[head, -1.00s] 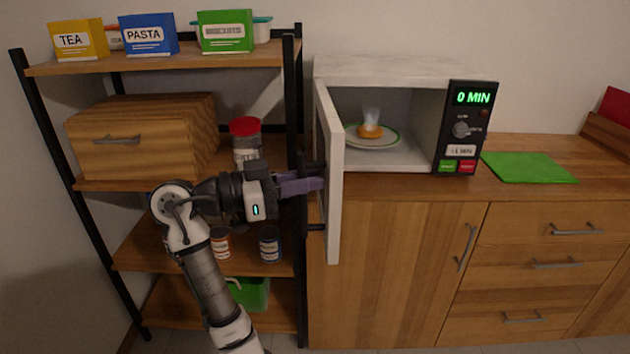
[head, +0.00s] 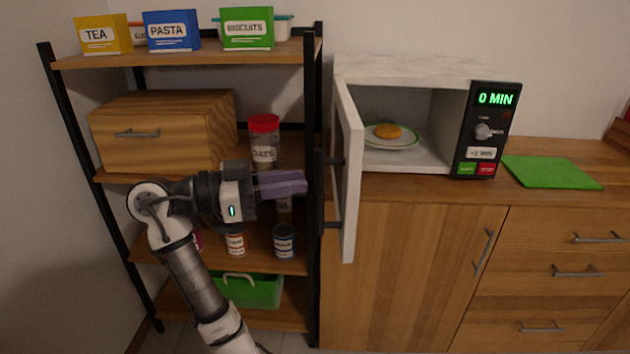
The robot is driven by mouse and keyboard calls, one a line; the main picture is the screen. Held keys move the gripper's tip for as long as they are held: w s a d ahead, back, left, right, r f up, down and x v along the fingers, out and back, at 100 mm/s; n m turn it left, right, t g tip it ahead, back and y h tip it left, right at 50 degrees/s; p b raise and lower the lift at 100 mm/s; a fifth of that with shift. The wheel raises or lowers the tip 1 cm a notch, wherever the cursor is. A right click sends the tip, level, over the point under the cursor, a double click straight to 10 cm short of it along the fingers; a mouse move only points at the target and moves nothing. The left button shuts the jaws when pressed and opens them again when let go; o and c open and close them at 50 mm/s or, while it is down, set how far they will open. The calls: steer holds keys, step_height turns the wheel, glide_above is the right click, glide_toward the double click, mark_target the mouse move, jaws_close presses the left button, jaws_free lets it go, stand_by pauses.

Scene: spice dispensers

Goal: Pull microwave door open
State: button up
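The white microwave (head: 400,72) stands on the wooden counter, and its inside is in plain view. Its door (head: 347,170) is swung wide open on the left side and points out toward me. The dark door handle (head: 332,195) is on the door's left-hand face, beside the shelf post. My gripper (head: 303,183) is left of the handle, in front of the shelf, with a small gap between its purple fingertips and the handle. It holds nothing that I can see. The fingers overlap from this side, so their opening is unclear.
A plate (head: 405,138) with a yellow-orange food item (head: 387,131) is inside the microwave. The black-framed shelf (head: 313,270) with jars and boxes is close behind my gripper. A red-lidded jar (head: 264,142) stands just above it. A green mat (head: 552,171) lies on the counter.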

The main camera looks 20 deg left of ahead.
steer(key=v, duration=0.8)
steer(key=shift+b, duration=0.35)
